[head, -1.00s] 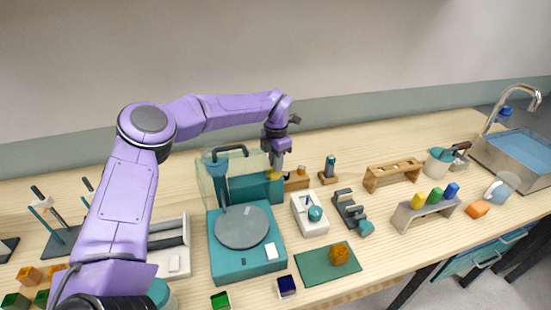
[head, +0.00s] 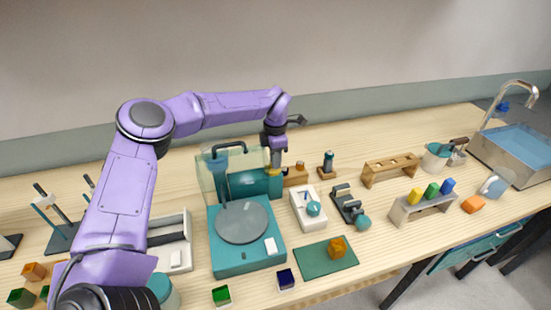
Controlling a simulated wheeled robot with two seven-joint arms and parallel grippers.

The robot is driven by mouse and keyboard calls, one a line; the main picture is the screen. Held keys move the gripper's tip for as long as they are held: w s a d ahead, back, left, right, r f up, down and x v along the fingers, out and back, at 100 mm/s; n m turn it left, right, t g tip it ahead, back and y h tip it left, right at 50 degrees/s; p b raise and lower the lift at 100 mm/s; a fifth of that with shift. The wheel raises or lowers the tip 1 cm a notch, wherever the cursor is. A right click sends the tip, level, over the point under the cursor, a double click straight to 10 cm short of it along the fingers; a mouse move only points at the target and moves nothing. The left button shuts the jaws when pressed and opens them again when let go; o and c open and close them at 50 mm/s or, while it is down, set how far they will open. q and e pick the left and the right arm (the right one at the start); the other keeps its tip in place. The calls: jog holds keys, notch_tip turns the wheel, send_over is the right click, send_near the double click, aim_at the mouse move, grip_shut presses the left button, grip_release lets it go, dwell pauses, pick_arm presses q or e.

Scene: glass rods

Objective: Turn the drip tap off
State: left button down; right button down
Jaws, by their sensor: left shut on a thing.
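A teal drip apparatus (head: 246,265) stands in the middle of the bench, with a grey round plate (head: 241,223) on its base. A teal horizontal cylinder (head: 252,184) lies behind the plate, beside a clear panel and a dark curved tube (head: 228,147). My left gripper (head: 274,170) points down at the right end of the cylinder. It is shut on a small yellow part there, which I take to be the tap; the fingers hide most of it. My right gripper is not in view.
A wooden block (head: 296,176) stands just right of the gripper. A white device (head: 308,209), a green mat (head: 326,260) with an orange cube (head: 338,247), and a wooden rack (head: 390,171) lie to the right. A sink (head: 515,158) is at the far right.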

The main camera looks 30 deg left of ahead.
pick_arm(q)
jog(key=shift+w+r, duration=0.1)
jog(key=shift+r, duration=0.05)
jog(key=c, duration=1.1)
grip_release()
jog(key=shift+r, duration=0.3)
jog(key=shift+r+b, duration=1.25)
jog(key=shift+r, duration=3.65)
